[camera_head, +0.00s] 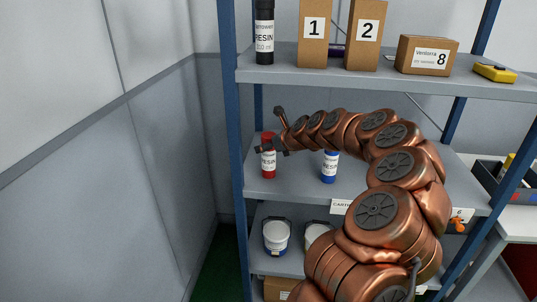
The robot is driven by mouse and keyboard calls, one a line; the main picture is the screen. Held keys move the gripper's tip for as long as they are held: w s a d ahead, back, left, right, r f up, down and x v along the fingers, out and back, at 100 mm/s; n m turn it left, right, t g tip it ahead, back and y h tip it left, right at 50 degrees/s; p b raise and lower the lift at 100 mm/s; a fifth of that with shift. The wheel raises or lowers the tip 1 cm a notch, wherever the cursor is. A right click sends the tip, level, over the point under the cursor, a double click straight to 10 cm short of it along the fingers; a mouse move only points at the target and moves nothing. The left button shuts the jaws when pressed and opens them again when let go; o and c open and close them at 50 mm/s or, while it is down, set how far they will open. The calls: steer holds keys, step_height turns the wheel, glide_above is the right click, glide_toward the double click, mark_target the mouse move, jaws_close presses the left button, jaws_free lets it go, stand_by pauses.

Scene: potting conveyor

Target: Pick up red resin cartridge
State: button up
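The red resin cartridge (268,165) stands upright on the middle shelf (300,188), near its left end, with a white label. My gripper (271,148) is at the upper part of the cartridge, with dark finger parts showing on either side of it. The view is too small to tell whether the fingers touch it or are closed on it.
A black resin cartridge (264,32) and boxes marked 1 (314,45), 2 (363,48) and 8 (424,68) stand on the top shelf (285,75). White buckets (276,242) sit below. A blue post (233,150) stands close left of the red cartridge.

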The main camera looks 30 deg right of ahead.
steer(key=shift+w+f, duration=0.2)
jaws_close()
stand_by(0.6)
steer(key=shift+r, duration=0.1)
